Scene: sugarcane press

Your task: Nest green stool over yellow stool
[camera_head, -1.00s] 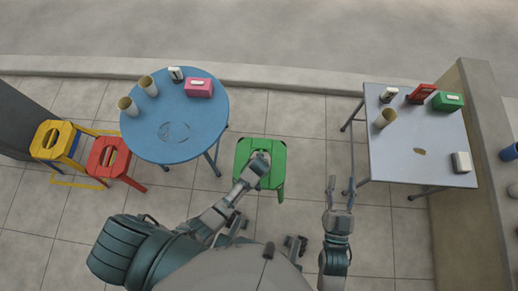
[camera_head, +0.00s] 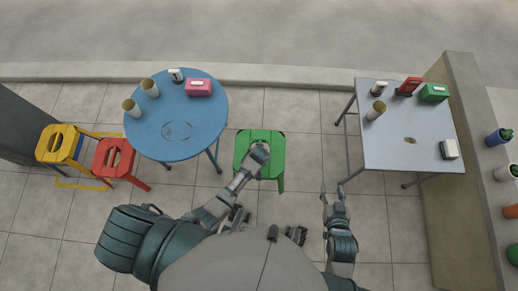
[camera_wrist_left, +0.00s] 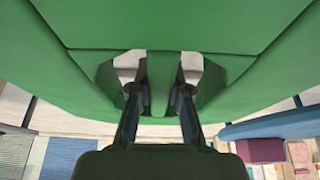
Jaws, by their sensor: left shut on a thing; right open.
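The green stool (camera_head: 270,144) stands upright in the middle of the head view, right of the blue table. My left gripper (camera_head: 258,154) is at its seat. In the left wrist view the green seat (camera_wrist_left: 190,22) fills the upper part, and my left gripper (camera_wrist_left: 160,75) is shut on the stool at the seat's slot. The yellow stool (camera_head: 50,149) stands at the far left, beside the red stool. My right gripper (camera_head: 333,190) is open and empty over the floor, below the grey table. The green stool's feet are mostly hidden.
The red stool (camera_head: 105,167) stands between the yellow stool and the blue round table (camera_head: 190,141), which holds cups, a pink box and a small dispenser. The grey table (camera_head: 390,154) on the right holds several items.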

